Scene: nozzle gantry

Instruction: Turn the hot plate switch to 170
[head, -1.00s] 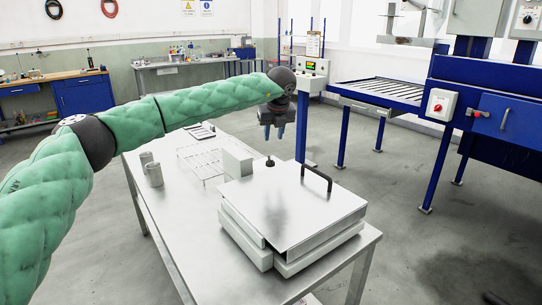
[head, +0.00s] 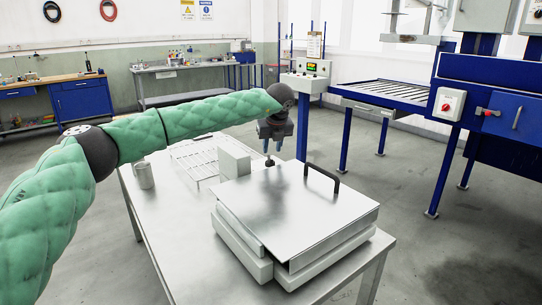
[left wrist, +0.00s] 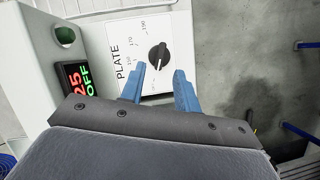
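A display (left wrist: 76,82) beside the panel reads 25 in red and OFF in green. My left gripper (left wrist: 159,74) is open, its blue fingers apart, with the knob in view between and beyond their tips. No contact shows. My right gripper is out of view.
A metal table (head: 165,230) holds a flat metal-topped unit (head: 300,215) with a black handle, a small pale box (head: 234,160), a wire rack (head: 195,158) and a grey mug (head: 144,175). A control box (head: 313,68) stands behind, beside a blue roller conveyor (head: 380,92).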

